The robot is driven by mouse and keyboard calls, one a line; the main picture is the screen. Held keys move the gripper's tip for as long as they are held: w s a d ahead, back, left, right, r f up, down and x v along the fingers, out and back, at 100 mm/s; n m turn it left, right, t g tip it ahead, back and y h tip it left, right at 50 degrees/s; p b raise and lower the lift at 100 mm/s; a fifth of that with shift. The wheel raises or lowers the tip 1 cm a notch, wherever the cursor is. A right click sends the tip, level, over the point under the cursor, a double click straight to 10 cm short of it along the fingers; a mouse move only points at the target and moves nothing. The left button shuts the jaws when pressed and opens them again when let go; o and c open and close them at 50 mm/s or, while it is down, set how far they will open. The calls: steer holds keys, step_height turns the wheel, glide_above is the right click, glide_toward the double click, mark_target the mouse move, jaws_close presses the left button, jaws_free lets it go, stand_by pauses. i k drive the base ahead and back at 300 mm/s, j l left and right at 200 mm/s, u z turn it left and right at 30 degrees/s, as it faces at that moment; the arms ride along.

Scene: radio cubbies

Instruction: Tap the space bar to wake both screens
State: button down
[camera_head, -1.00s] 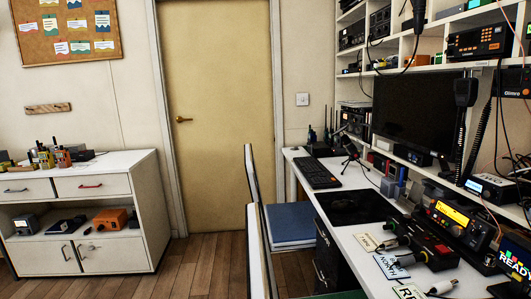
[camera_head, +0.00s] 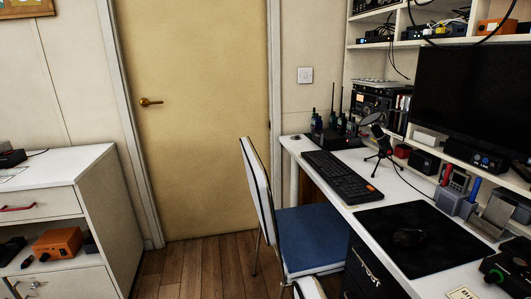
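A black keyboard (camera_head: 342,176) lies on the white desk along the right side, towards its far end. It has an orange key patch at its near end. I cannot make out the space bar at this distance. One dark monitor (camera_head: 470,92) is mounted above the desk at the right, its screen black. A second large screen cannot be made out in this view.
A blue-seated chair (camera_head: 308,238) stands against the desk's left edge, beside the keyboard. A mouse mat (camera_head: 425,240) with a mouse and a small microphone tripod (camera_head: 380,155) are on the desk. Wooden floor is clear before the door (camera_head: 200,120). A white cabinet (camera_head: 80,215) stands left.

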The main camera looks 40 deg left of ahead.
mark_target(317, 164)
steer(key=i+j, duration=0.15)
steer(key=j, duration=0.2)
steer(key=i+j, duration=0.1)
steer(key=j, duration=0.3)
steer(key=i+j+u, duration=0.1)
steer(key=j, duration=0.25)
steer(key=i+j, duration=0.2)
steer(key=j, duration=0.15)
steer(key=i+j, duration=0.15)
steer(key=j, duration=0.2)
